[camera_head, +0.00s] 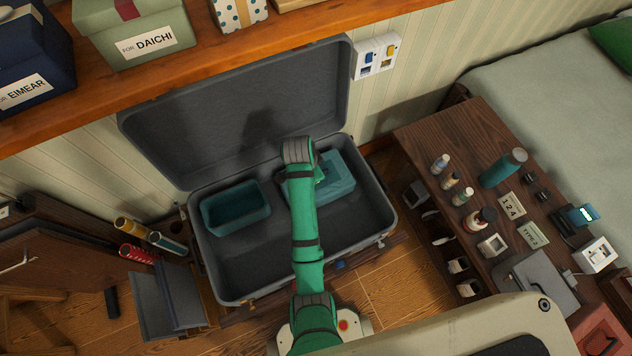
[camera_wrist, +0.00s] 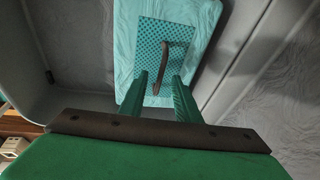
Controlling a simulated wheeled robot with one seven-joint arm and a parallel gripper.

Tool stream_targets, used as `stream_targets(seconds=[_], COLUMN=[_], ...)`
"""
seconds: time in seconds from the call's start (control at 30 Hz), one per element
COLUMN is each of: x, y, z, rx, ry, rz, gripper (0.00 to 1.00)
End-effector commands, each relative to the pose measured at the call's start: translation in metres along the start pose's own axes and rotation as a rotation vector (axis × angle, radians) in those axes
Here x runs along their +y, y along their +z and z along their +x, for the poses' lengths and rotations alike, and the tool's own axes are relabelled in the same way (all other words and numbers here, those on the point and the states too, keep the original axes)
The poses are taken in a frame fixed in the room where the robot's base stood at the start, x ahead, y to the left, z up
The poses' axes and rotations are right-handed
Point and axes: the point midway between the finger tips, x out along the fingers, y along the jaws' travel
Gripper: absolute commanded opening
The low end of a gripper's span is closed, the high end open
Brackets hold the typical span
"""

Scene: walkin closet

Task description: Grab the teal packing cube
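The teal packing cube (camera_head: 341,185) lies in the right part of the open grey suitcase (camera_head: 213,272). In the wrist view the cube (camera_wrist: 205,20) shows a dotted mesh panel and a brown strap handle (camera_wrist: 163,72). My gripper (camera_wrist: 160,76) is open, its two green fingers apart over the panel, with the lower part of the handle seen between them. I cannot tell whether the fingers touch the cube. In the head view my arm hides the cube's left part and most of the gripper.
An open teal bin (camera_head: 234,209) sits in the suitcase's left part. The raised lid (camera_head: 240,110) stands behind, under a wooden shelf (camera_head: 215,50) with gift boxes. A dark wooden table (camera_head: 440,130) with bottles and small items stands at the right. The suitcase's front floor is bare.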

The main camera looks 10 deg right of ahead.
Motion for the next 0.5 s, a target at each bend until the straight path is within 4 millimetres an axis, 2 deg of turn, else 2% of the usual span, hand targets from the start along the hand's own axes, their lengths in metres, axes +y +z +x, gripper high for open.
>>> stream_targets(seconds=[0.1,0.33,0.37,0.47,0.5], x=[0.0001,0.0000,0.0000,0.0000,0.0000], y=[0.0000,-0.0001,-0.0001,-0.0001,-0.0001], z=[0.0089,0.0104,0.0103,0.0103,0.0102], rx=[0.000,0.000,0.000,0.000,0.000], ry=[0.000,-0.001,-0.001,0.000,0.000], rz=[0.000,0.000,0.000,0.000,0.000], gripper=[0.30,0.30,0.27,0.04,0.00])
